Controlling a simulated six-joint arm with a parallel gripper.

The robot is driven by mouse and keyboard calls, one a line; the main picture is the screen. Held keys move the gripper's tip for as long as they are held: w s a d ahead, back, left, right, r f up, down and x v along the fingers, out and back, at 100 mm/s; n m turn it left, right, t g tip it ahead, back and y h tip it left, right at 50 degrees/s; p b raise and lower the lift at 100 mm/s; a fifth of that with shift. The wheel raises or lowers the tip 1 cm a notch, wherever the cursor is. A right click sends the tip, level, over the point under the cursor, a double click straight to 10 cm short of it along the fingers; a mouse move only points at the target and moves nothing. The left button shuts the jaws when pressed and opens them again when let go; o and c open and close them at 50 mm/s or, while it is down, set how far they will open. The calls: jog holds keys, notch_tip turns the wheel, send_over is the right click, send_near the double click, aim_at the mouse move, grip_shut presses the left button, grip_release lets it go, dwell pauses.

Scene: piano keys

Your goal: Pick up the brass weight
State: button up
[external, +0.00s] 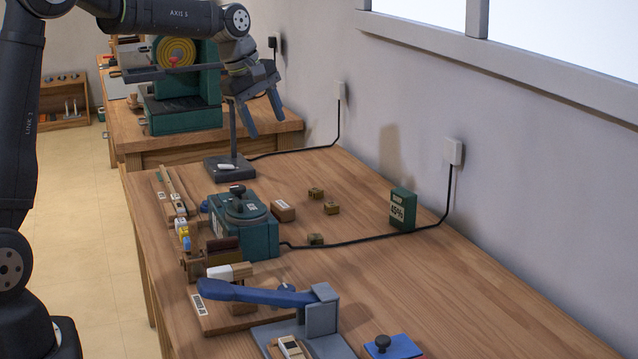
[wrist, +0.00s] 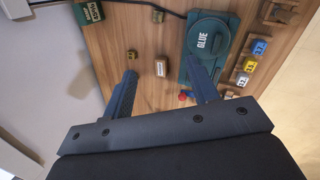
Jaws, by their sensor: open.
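Three small brass-coloured blocks lie on the bench in the external view: a far one (external: 316,194), a middle one (external: 331,208) and a near one (external: 316,240) by the black cable. I cannot tell which is the brass weight. The wrist view shows one such block (wrist: 132,55) just past the left fingertip and another (wrist: 158,15) near the top; the third is not clear there. My gripper (external: 265,127) is open and empty, high above the far end of the bench, apart from the blocks. Its two fingers (wrist: 162,70) also show in the wrist view.
A teal glue box (external: 262,240) stands left of the blocks, with a labelled wooden block (external: 283,210) beside it. A green display box (external: 403,208) stands right, by the wall. A lamp-like stand (external: 230,168) rises at the back.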

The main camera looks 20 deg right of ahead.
jog(key=d+f+n+y, duration=0.2)
jog(key=d+f+n, duration=0.65)
jog(key=n, duration=0.35)
send_over(315, 235)
jog(key=a, duration=0.1)
jog(key=f, duration=1.3)
jog(key=shift+w+f, duration=0.1)
jog(key=shift+w, duration=0.15)
jog(key=shift+s+d+f, duration=0.1)
jog(key=shift+d+f, duration=0.05)
jog(key=shift+f, duration=0.7)
jog(key=shift+s+d+f, duration=0.1)
jog(key=shift+f, duration=0.75)
jog(key=shift+s+d+f, duration=0.1)
jog(key=shift+d+f, duration=0.05)
jog(key=shift+f, duration=0.7)
jog(key=c, duration=1.2)
